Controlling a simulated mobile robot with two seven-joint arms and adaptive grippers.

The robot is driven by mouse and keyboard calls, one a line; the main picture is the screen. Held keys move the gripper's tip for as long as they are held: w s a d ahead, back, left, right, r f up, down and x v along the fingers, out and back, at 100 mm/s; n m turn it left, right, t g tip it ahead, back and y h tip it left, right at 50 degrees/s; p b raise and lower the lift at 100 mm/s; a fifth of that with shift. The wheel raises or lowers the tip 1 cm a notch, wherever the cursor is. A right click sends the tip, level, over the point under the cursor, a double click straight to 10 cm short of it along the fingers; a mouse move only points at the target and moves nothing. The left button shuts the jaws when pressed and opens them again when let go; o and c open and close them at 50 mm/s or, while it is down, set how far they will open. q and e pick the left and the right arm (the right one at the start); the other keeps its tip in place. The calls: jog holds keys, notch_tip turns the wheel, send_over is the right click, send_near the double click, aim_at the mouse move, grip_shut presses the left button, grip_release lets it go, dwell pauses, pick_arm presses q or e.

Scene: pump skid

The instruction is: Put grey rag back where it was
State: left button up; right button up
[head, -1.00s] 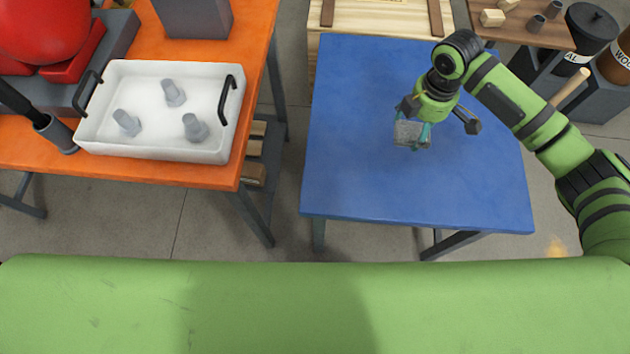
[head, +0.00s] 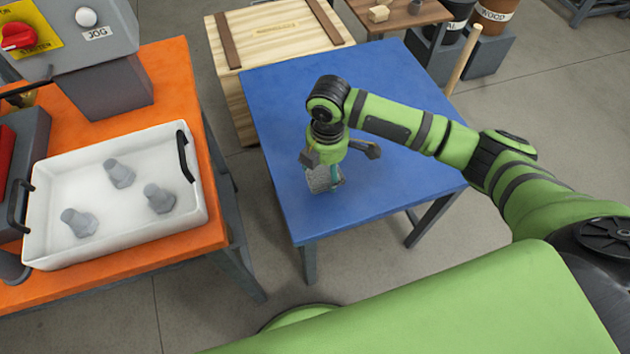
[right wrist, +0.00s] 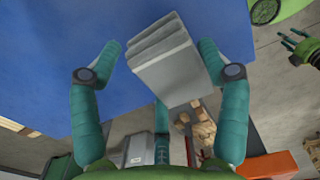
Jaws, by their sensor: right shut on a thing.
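The grey rag (head: 322,179) is a folded, layered bundle. My right gripper (head: 328,174) is shut on it over the front left part of the blue table (head: 395,100). Whether the rag touches the tabletop cannot be told. In the right wrist view the rag (right wrist: 165,58) sits between the teal fingers, tilted, with the blue tabletop behind it. My left gripper (right wrist: 297,46) shows small at the upper right of the right wrist view, its fingers apart and nothing seen in them. It is outside the head view.
An orange table (head: 190,75) at left carries a white tray (head: 45,225) with 3 grey bolts and a grey control box (head: 90,45). A wooden crate (head: 285,50) stands behind the blue table. The blue tabletop is otherwise clear. A gap of floor separates the tables.

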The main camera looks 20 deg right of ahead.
aim_at(315, 172)
jog(key=shift+a+f, duration=0.35)
jog(key=shift+a, duration=0.2)
jog(key=shift+a+f, duration=0.3)
jog(key=shift+a, duration=0.25)
jog(key=shift+a+f, duration=0.1)
jog(key=shift+f, duration=2)
jog(key=shift+f, duration=0.15)
jog(key=o, duration=1.1)
notch_tip(315, 172, up, 12)
jog(key=shift+r, duration=0.2)
